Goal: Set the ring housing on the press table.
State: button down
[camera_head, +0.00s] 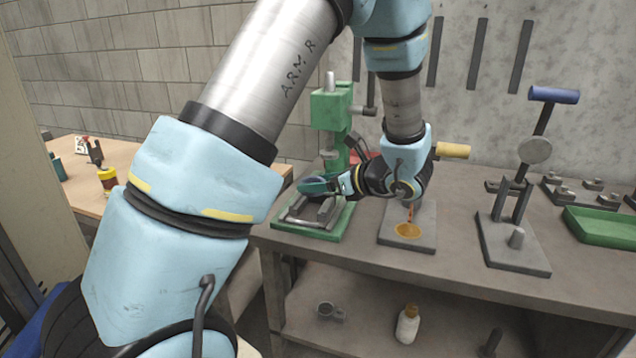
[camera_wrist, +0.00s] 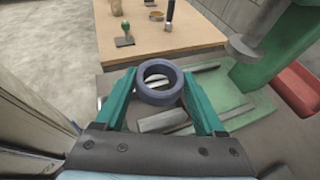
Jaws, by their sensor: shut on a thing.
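The ring housing (camera_wrist: 160,97) is a thick blue-grey ring with an open centre. My gripper (camera_wrist: 158,76) is shut on it, one teal finger at each side. In the head view the ring housing (camera_head: 312,184) shows small at the tip of my gripper (camera_head: 322,186), partly covered by a finger. The press table (camera_head: 290,228) is the green base with metal rails under the green press. The ring housing appears over its rear part, seemingly a little above the rails; I cannot tell the exact gap. The press table (camera_wrist: 236,117) also shows behind the fingers in the wrist view.
The press column (camera_head: 327,112) stands behind the base, and its ram (camera_wrist: 240,47) hangs to the right of the ring housing. A grey plate with an orange disc (camera_head: 408,231) and a lever press (camera_head: 512,245) stand to the right. A wooden table (camera_head: 125,165) is left.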

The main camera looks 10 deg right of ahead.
jog(key=shift+f+b, duration=1.15)
jog(key=shift+f, duration=0.4)
dwell(1.2)
grip_release()
